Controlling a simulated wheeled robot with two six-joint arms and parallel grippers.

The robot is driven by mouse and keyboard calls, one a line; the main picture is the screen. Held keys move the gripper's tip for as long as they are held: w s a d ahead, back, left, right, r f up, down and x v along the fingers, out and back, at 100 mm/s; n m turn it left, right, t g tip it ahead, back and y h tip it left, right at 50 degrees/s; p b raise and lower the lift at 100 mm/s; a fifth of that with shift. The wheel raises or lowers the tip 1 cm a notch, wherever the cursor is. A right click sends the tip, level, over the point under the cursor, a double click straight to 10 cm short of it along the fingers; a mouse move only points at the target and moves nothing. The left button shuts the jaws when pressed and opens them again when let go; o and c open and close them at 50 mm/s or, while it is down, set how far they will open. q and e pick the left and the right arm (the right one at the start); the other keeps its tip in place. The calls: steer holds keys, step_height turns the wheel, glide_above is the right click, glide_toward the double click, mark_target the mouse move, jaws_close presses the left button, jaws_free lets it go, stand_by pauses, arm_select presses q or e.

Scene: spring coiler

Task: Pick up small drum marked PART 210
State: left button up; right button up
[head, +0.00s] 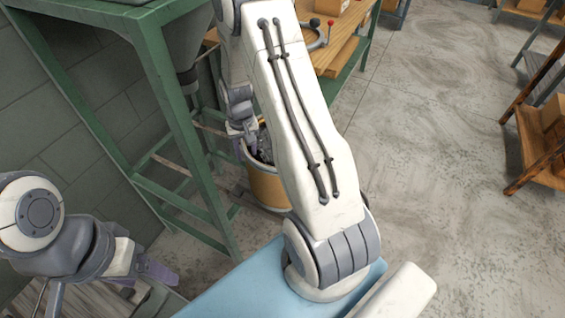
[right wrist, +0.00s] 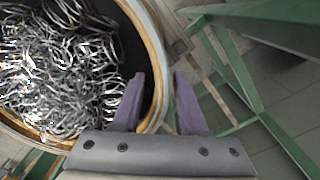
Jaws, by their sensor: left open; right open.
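A small tan drum (head: 268,188) with a pale rim stands on the floor beside the green stand, partly hidden by my right arm. No PART 210 marking is legible. In the right wrist view the drum's rim (right wrist: 154,40) is close, and shiny coiled metal scrap (right wrist: 55,70) fills the inside. My right gripper (head: 246,143) is at the drum's near left rim; it is open, and in the wrist view (right wrist: 158,78) the rim runs between its fingers. I cannot tell whether they touch it. My left gripper (head: 158,274) is open and empty at lower left, away from the drum.
A green steel stand (head: 168,90) with legs and braces is close to the drum's left. A wooden bench (head: 338,58) is behind it. A block wall (head: 75,80) lies at left. Open concrete floor (head: 440,150) is to the right, with wooden shelving (head: 530,150) at the edge.

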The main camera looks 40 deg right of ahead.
steer(key=shift+w+d+f+p, duration=0.1)
steer(key=shift+w+f+p, duration=0.1)
steer(key=shift+f, duration=1.15)
steer(key=shift+w+d+f+p, duration=0.1)
steer(key=shift+f+p, duration=0.05)
steer(key=shift+f, duration=1.2)
jaws_close()
steer(key=shift+r, duration=0.15)
